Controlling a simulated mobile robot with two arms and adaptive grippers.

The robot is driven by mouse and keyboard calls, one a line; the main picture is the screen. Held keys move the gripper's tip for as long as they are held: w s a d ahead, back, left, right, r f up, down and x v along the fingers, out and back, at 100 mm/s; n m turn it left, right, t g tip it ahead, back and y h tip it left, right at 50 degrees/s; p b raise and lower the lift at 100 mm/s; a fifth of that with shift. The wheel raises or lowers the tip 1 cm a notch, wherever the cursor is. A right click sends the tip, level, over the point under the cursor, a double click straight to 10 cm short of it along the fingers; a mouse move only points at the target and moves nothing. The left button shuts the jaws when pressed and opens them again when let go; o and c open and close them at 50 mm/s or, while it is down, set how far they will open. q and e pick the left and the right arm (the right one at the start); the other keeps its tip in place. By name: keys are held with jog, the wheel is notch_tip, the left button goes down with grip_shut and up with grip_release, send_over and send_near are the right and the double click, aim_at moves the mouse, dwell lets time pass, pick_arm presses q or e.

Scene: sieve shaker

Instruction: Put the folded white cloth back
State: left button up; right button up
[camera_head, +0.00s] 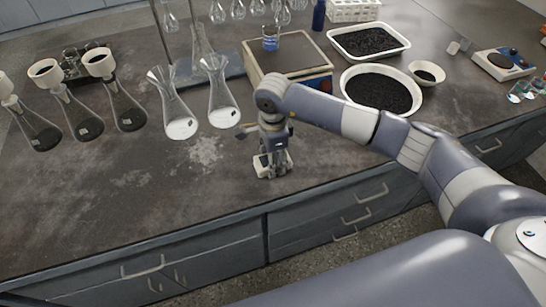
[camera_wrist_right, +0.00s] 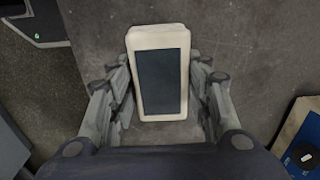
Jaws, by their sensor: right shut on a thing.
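My right gripper (camera_head: 270,165) points down at the bench near its front edge. It is shut on a small white block with a dark rectangular panel on top (camera_wrist_right: 160,75); the block also shows between the fingers in the head view (camera_head: 262,167). In the right wrist view the fingers (camera_wrist_right: 160,100) grip its two long sides. I cannot tell whether it touches the bench. I see nothing that is clearly a folded white cloth. My left gripper is not in view.
Two clear flasks (camera_head: 220,105) stand close behind left of the gripper, with several funnel-topped flasks (camera_head: 125,112) further left. A boxy device (camera_head: 283,55), a dark-filled tray (camera_head: 400,40) and a round pan (camera_head: 415,97) stand behind. The front-left bench is clear.

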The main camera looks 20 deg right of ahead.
jog(key=shift+f, duration=0.15)
jog(key=o, duration=1.1)
jog(key=shift+r, duration=0.3)
jog(key=shift+r+b, duration=1.3)
jog(key=shift+r, duration=4.6)
